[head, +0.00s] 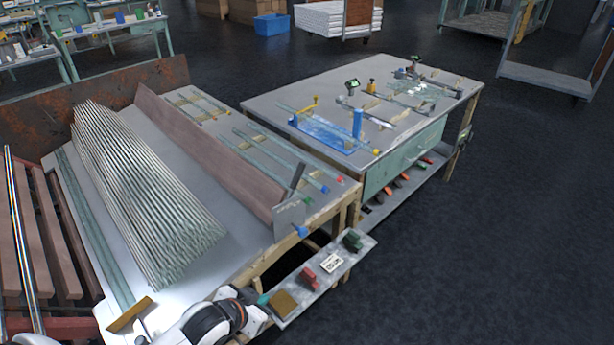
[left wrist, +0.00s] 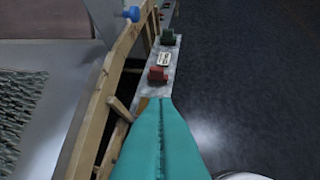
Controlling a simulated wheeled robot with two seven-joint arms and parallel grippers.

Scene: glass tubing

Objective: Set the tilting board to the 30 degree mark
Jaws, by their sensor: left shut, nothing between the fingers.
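The tilting board (head: 205,150) is a long mauve-brown plank standing on edge along the grey table. At its near end is a grey plate (head: 289,219) with faint marks too small to read, and a dark upright bar. A blue knob (head: 303,231) sits at the plate's lower edge and also shows in the left wrist view (left wrist: 131,13). My left gripper (head: 264,299) is at the table's front edge, below and left of the knob and apart from it. Its teal fingers (left wrist: 161,125) are shut and empty. My right gripper is not in view.
A bundle of glass tubes (head: 145,190) lies left of the board. A narrow shelf (head: 318,280) with red and green blocks runs along the front edge near my left gripper. A second table (head: 290,92) with tubing stands behind right. The dark floor at right is clear.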

